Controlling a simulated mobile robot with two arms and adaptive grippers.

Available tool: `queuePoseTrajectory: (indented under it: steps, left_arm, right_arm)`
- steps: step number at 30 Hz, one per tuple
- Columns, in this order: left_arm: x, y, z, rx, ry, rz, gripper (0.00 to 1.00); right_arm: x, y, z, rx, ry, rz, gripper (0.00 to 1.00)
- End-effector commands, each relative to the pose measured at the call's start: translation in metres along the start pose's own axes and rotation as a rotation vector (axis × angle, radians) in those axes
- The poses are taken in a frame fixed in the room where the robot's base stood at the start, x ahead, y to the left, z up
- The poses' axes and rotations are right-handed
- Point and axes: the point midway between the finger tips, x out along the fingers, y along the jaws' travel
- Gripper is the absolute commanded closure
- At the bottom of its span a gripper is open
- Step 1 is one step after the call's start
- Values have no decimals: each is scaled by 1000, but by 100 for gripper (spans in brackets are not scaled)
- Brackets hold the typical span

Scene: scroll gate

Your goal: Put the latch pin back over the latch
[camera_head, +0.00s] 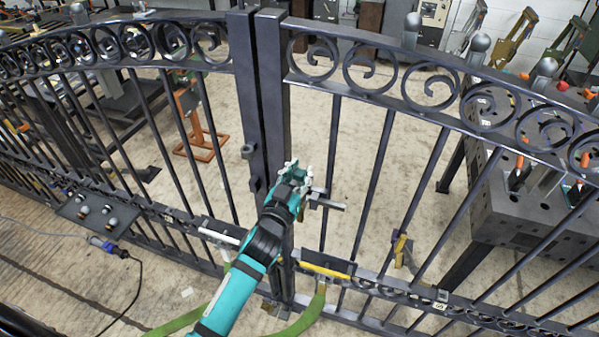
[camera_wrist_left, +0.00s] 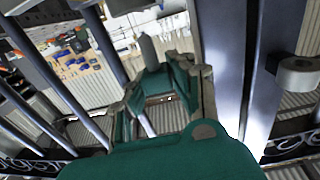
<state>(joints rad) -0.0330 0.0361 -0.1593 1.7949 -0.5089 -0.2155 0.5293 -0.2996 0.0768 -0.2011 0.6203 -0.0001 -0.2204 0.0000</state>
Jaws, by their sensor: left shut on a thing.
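A dark metal gate has two leaves that meet at the centre posts (camera_head: 270,90). My left gripper (camera_head: 302,178) is in front of the right centre post, at about mid height. It is shut on a grey metal piece, which I take for the latch pin; its tip (camera_wrist_left: 149,48) stands out past the fingers in the left wrist view. A short grey bar (camera_head: 331,205) sticks out to the right beside the gripper. A small bracket (camera_head: 248,150) sits on the left post. The gripper hides the latch area, so I cannot tell whether pin and latch touch. My right gripper is not in view.
A round metal barrel (camera_wrist_left: 296,72) stands out from a post at the right of the wrist view. A dark plate with a yellow strip (camera_head: 326,268) is on the lower right leaf. A heavy perforated table (camera_head: 515,205) stands behind the gate at right.

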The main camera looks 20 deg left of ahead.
Motion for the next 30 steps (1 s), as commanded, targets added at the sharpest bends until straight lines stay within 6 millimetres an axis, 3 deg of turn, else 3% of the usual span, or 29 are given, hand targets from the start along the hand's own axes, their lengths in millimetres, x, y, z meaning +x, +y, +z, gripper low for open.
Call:
queuePoseTrajectory:
  steps: [8,30]
  left_arm:
    - [0,0,9,0,1,1,100]
    - [0,0,16,0,2,1,100]
  right_arm:
    - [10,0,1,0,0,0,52]
    - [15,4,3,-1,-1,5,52]
